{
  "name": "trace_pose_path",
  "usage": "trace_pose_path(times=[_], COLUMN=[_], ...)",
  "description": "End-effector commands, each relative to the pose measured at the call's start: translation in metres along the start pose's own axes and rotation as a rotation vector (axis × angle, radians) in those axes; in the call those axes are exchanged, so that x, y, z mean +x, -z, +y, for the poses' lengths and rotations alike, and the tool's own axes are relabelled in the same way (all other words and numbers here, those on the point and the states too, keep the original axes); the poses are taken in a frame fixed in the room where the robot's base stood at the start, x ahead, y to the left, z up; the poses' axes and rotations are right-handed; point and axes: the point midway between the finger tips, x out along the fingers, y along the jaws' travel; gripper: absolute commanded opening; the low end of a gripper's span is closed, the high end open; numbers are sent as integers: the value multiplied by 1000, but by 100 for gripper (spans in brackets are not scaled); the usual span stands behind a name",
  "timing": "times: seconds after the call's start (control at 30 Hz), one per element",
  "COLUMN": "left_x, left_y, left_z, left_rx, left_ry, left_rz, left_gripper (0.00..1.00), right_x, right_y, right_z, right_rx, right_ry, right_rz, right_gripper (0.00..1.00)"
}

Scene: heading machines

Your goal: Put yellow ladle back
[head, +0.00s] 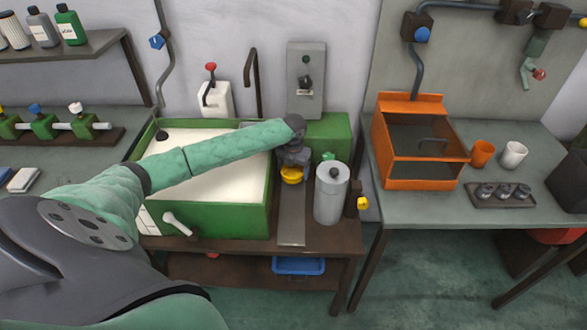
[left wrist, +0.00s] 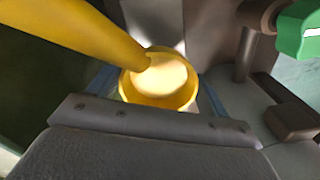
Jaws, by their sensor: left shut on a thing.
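The yellow ladle (head: 292,175) hangs below my left gripper (head: 292,158) in the head view, over the narrow grey strip (head: 291,222) between the green vat and the grey canister. My left gripper is shut on the ladle. In the left wrist view the ladle's handle (left wrist: 95,30) comes in from the upper left, and its round bowl (left wrist: 130,91) is near the middle. The bowl's inside is pale cream; I cannot tell whether that is liquid. The exact grip point is hidden. My right gripper is not in view.
The green vat (head: 260,218) of white liquid stands to the left. A grey lidded canister (head: 331,195) stands close to the right of the ladle. An orange open box (head: 418,183), cups and a small tray stand on the right table (head: 420,212). A blue bin (head: 298,266) is below.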

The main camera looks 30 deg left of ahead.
Motion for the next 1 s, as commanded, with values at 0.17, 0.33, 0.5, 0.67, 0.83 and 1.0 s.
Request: trace_pose_path(times=[0.17, 0.33, 0.5, 0.67, 0.83, 1.0], left_x=[0, 0, -4, -18, -45, -77], left_y=[0, 0, 0, -1, -1, -1], left_z=[0, 0, 0, 1, 0, 0], left_rx=[0, 0, 0, -1, 1, 0], left_ry=[0, 0, 0, 0, 0, 0], left_rz=[0, 0, 0, -3, -4, -4], left_gripper=[98, 100, 100, 100, 100, 100], right_x=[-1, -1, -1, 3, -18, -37], right_y=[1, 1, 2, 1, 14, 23], right_z=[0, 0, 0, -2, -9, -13], right_rx=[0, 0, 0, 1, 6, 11], right_ry=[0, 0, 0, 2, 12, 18], right_rz=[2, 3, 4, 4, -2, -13], right_gripper=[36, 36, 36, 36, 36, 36])
